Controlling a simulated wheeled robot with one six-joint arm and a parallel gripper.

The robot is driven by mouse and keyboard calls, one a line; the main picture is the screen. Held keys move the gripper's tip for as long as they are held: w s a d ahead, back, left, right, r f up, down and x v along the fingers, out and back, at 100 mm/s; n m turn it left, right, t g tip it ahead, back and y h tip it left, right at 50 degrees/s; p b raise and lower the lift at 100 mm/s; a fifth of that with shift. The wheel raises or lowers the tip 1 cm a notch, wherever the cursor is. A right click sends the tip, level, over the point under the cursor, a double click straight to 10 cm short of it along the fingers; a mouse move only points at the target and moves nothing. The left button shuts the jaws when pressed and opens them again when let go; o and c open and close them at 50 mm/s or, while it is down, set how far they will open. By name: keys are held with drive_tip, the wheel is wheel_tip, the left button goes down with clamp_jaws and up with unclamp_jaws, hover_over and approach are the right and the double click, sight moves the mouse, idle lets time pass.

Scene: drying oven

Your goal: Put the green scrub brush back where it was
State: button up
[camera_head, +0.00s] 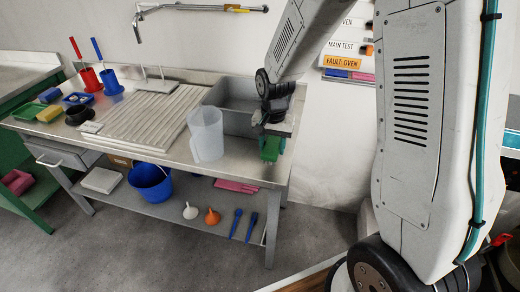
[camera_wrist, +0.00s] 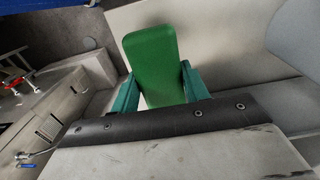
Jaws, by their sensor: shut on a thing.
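The green scrub brush (camera_head: 270,149) is held in my gripper (camera_head: 272,138) at the right end of the steel bench (camera_head: 180,160), close to its front right corner. In the wrist view the brush (camera_wrist: 155,62) is a green block standing out between the two teal fingers of my gripper (camera_wrist: 160,92), which are shut on its sides. The head view cannot settle whether the brush touches the bench top. The underside of the brush is hidden in the wrist view.
A clear plastic jug (camera_head: 206,135) stands just left of my gripper. A grey sink basin (camera_head: 237,92) lies behind it. A ribbed drainboard (camera_head: 152,117), red and blue brush holders (camera_head: 111,84), and green and yellow sponges (camera_head: 49,114) are farther left. A blue bucket (camera_head: 151,184) sits on the lower shelf.

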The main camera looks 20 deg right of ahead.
drive_tip(key=w+a, duration=0.2)
drive_tip(key=w, duration=0.1)
drive_tip(key=shift+w+f, duration=0.15)
drive_tip(key=shift+f, duration=0.05)
drive_tip(key=shift+w+f, duration=0.1)
drive_tip(key=shift+f, duration=1.65)
drive_tip(key=o, duration=0.9)
drive_tip(key=shift+f, duration=0.15)
